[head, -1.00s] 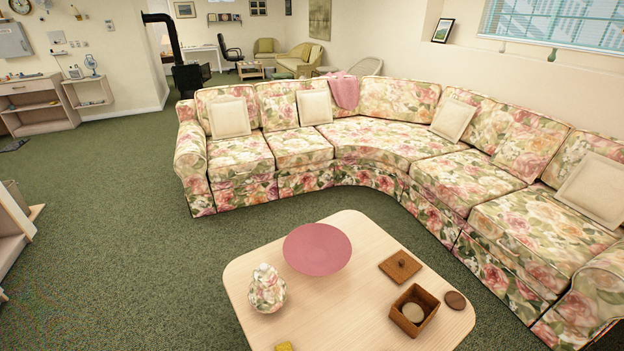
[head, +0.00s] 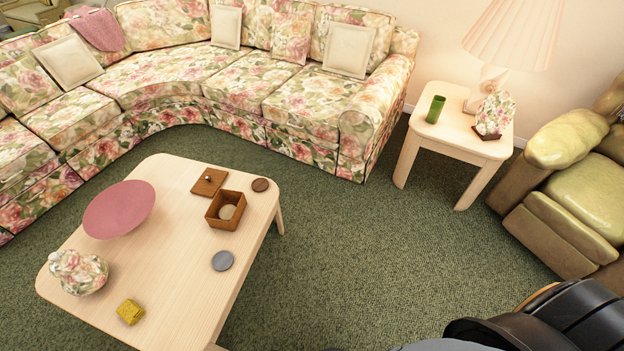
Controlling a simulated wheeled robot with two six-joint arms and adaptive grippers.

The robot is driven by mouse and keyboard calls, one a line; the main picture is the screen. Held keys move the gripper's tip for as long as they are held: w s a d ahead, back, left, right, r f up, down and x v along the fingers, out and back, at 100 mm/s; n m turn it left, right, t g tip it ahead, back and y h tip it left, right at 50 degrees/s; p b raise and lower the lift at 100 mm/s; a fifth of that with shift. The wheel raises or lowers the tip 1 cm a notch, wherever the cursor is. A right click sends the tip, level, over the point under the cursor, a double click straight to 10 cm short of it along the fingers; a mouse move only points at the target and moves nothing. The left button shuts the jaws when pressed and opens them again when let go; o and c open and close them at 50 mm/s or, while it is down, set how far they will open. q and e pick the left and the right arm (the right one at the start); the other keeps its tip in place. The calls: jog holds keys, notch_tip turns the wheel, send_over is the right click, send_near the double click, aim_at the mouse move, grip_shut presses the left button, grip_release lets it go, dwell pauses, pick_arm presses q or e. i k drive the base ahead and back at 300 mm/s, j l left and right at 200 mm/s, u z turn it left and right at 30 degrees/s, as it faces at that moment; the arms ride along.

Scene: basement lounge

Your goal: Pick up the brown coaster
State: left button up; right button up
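The brown coaster (head: 261,185) is a small dark round disc. It lies flat on the light wood coffee table (head: 185,290), near the table's far right corner. It is just right of and behind an open wooden box (head: 225,211), which holds a pale round disc (head: 228,212). A grey round coaster (head: 222,261) lies nearer, by the table's right edge. Neither of my grippers shows in the head view.
A square wooden lid (head: 208,182), pink bowl (head: 119,209), floral jar (head: 79,272) and yellow block (head: 131,312) share the table. The floral sofa (head: 180,75) curves behind. Carpet (head: 350,240) is clear between table, side table (head: 455,130) and green armchair (head: 575,200).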

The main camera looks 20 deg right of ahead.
aim_at(259, 185)
jog(key=i+l+u, duration=0.2)
jog(key=u, duration=1.2)
jog(key=i+l+u, duration=0.1)
jog(key=l+u, duration=0.2)
jog(key=l, duration=0.4)
jog(key=l+u, duration=0.3)
jog(key=l, duration=0.4)
jog(key=l+u, duration=0.3)
jog(key=l, duration=0.45)
jog(key=k+l+u, duration=0.1)
jog(key=l+u, duration=0.25)
jog(key=l, duration=0.35)
